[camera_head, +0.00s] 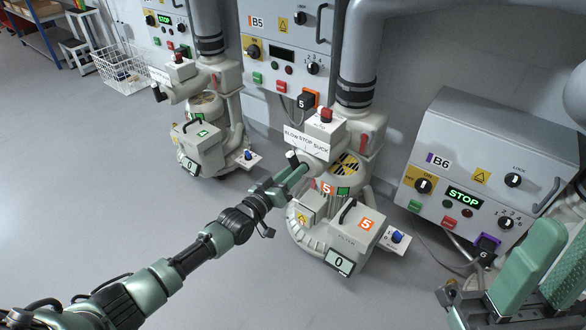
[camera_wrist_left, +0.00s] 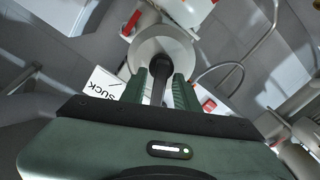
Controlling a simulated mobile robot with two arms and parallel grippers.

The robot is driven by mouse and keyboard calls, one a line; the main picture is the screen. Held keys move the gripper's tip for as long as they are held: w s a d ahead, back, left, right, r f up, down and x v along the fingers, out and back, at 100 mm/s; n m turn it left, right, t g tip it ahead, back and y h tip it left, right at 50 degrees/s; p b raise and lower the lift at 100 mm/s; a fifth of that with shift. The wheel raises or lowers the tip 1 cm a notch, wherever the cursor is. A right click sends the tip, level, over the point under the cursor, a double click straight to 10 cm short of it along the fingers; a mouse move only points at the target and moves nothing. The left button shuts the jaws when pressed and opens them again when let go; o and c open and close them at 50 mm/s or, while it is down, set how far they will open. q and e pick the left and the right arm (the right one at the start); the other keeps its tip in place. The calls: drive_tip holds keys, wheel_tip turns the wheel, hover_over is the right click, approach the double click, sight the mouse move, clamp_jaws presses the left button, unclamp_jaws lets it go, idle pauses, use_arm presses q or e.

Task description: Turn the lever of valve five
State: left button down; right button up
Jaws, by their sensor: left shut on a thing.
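The valve five machine (camera_head: 352,168) is the blower with orange 5 labels, right of centre in the head view. A white plate (camera_head: 306,141) reading BLOW STOP SUCK sits on its valve. My left gripper (camera_head: 297,177) reaches the front of this valve. In the left wrist view the green fingers are shut on the black lever (camera_wrist_left: 159,80), which points from a round pale hub (camera_wrist_left: 160,48) back between them. The SUCK end of the plate (camera_wrist_left: 103,85) shows left of the fingers. My right gripper (camera_head: 541,268) is at the lower right, its jaw gap unclear.
Control box B5 (camera_head: 287,50) hangs on the wall behind. Box B6 (camera_head: 478,165), showing STOP, stands right of the machine. A similar blower (camera_head: 207,110) stands to the left. A wire basket (camera_head: 122,70) is at the back left. The grey floor at left is clear.

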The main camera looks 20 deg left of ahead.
use_arm(q)
drive_tip(key=shift+s+d+m+p, duration=0.15)
drive_tip(key=shift+m+p, duration=0.5)
drive_tip(key=shift+m, duration=0.7)
drive_tip(key=shift+w+d+m+p, duration=0.1)
drive_tip(key=shift+m+p, duration=0.5)
drive_tip(key=shift+m, duration=0.75)
drive_tip(key=shift+s, duration=0.1)
drive_tip(key=c, duration=1.4)
unclamp_jaws()
